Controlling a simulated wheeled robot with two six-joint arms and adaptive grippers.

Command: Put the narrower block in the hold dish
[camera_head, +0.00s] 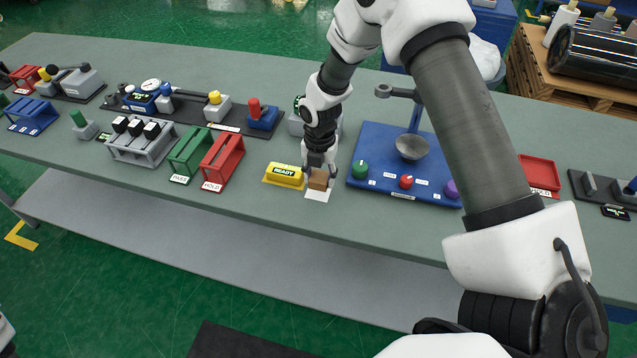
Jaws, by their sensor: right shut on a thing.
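A small brown block (318,180) is between the fingers of my right gripper (319,172), which is shut on it. The block is at a white square pad (319,195) near the table's front edge; I cannot tell if it touches the pad. No second block shows to compare its width. A red rack (222,160) left of the gripper carries a HOLD label. My left gripper is not in view.
A yellow READY sign (284,175) stands just left of the gripper. A blue panel (375,150) with knobs and a grey bowl (411,147) lies between the gripper and the red dish. A green rack (190,153) stands beside the red one. The far table strip is mostly clear.

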